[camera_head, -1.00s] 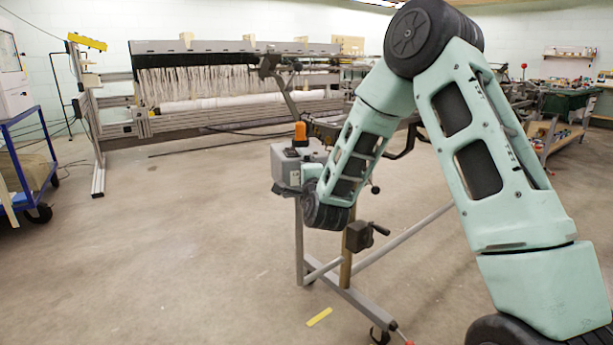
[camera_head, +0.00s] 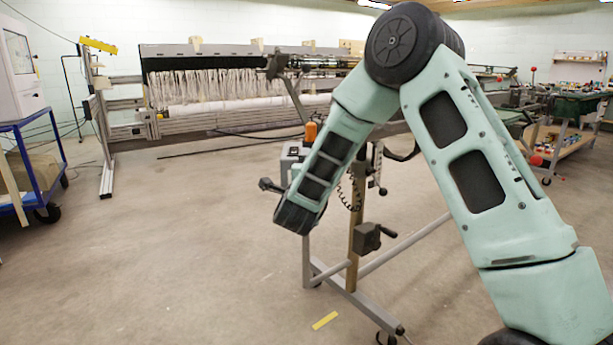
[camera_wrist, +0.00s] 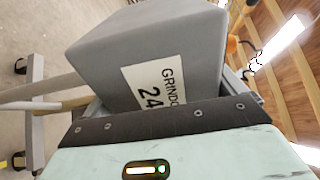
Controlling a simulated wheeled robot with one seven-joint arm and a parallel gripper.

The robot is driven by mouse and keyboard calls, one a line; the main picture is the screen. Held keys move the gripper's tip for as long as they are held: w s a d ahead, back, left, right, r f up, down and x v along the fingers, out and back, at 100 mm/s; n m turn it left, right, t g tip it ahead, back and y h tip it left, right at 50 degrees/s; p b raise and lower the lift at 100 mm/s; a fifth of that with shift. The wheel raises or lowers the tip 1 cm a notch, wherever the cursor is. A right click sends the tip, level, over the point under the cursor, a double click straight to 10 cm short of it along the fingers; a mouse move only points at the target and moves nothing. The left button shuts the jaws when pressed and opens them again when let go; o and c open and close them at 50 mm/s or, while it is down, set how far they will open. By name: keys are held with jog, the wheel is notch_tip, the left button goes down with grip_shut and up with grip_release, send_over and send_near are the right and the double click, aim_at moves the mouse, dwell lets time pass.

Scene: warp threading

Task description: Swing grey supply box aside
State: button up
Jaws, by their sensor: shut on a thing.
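The grey supply box (camera_head: 291,158) sits at the top of a wheeled stand in the head view, mostly hidden behind my forearm. In the wrist view the grey box (camera_wrist: 150,50) fills the upper middle, tilted, with a white label reading "GRINDO" and "24". My gripper (camera_wrist: 165,122) shows as a dark bar and pale green housing right against the box's lower side. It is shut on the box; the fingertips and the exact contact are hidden.
The wheeled stand (camera_head: 354,240) has a crank box (camera_head: 367,238) and low legs close to my arm. An orange part (camera_head: 310,132) rises by the box. A loom (camera_head: 235,90) stands behind. A blue cart (camera_head: 45,165) is at left. The floor (camera_head: 160,260) left of the stand is clear.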

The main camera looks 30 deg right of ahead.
dwell(0.3)
jog(key=o, duration=1)
jog(key=p+v, duration=0.2)
jog(key=v, duration=1.5)
jog(key=shift+s+a, duration=0.15)
jog(key=shift+s, duration=0.05)
